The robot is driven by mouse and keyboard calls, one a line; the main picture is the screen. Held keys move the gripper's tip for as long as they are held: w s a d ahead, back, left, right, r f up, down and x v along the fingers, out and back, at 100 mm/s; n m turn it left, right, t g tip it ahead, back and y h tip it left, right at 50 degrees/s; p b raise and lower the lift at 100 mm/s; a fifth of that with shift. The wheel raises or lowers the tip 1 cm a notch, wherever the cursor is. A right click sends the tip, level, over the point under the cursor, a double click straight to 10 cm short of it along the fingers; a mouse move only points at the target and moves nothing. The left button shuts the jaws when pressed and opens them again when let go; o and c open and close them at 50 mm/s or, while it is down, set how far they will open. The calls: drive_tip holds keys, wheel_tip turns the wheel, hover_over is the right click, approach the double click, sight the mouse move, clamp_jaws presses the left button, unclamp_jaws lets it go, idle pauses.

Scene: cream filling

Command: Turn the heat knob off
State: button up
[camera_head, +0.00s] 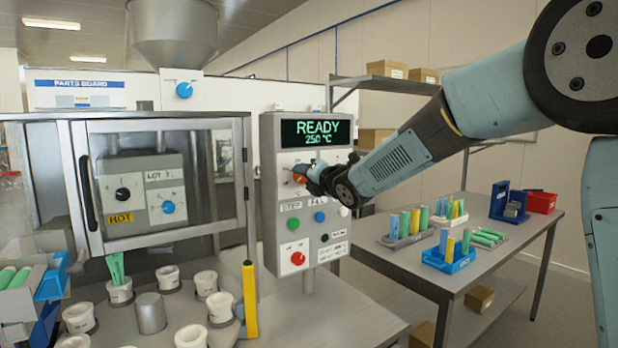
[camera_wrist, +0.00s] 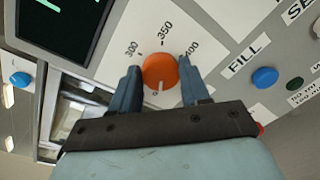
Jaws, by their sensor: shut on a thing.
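The orange heat knob (camera_wrist: 160,68) sits on the grey control panel, with 300, 350 and 400 printed around its upper side. Its white pointer line faces the gripper side of the picture, near a small mark that looks like a 0. My gripper (camera_wrist: 160,85) has one finger on each side of the knob and is shut on it. In the head view my gripper (camera_head: 311,178) reaches the panel (camera_head: 268,215) from the right and hides most of the knob (camera_head: 299,178). The display (camera_head: 317,132) reads READY, 250 °C.
A blue button (camera_wrist: 264,77) marked FILL is close by on the panel. Green, blue, white and red controls (camera_head: 298,258) sit lower. A glass-doored cabinet (camera_head: 160,185) stands left. A yellow post (camera_head: 250,300) and white cups (camera_head: 220,307) are below. A table (camera_head: 440,278) with trays stands right.

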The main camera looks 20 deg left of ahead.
drive_tip(key=shift+s+a+f, duration=0.15)
drive_tip(key=shift+a+f, duration=0.05)
drive_tip(key=shift+f, duration=0.1)
drive_tip(key=o, duration=0.8)
drive_tip(key=shift+o, duration=1.3)
drive_tip(key=shift+r, duration=0.1)
drive_tip(key=shift+d, duration=0.1)
drive_tip(key=f+v, duration=0.1)
drive_tip(key=v, duration=1.2)
drive_tip(key=shift+d+r, duration=0.3)
drive_tip(key=shift+r, duration=0.2)
